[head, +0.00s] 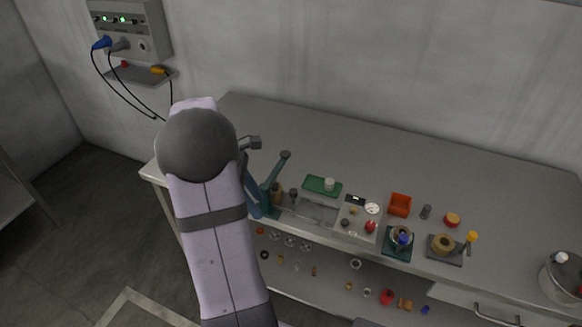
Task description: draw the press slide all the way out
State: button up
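The press (270,212) is a teal, lever-type device at the front left of the bench, partly hidden behind my arm. Its lever slants up to the right and ends in a dark knob (285,154). I cannot make out the press slide or how far out it stands. My arm covers the bench's left end, and my gripper is hidden behind it. A small grey part (250,143) shows just right of my arm's round joint; I cannot tell what it belongs to.
Right of the press are a green tray (317,185), a panel with a gauge (371,208), an orange bin (400,204) and a metal pot (562,278). Small parts lie on the lower shelf (330,276). A control box (130,28) with cables hangs on the wall. The bench's back is clear.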

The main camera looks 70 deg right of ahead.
notch_tip(320, 180, up, 4)
jog(key=s+d+p, duration=0.2)
jog(key=d, duration=0.1)
jog(key=n+h+b, duration=0.1)
jog(key=n, duration=0.4)
send_near(294, 191)
jog(key=shift+p+x, duration=1.1)
jog(key=shift+x, duration=2.9)
jog(key=shift+c, duration=0.5)
jog(key=shift+a, duration=0.1)
grip_shut()
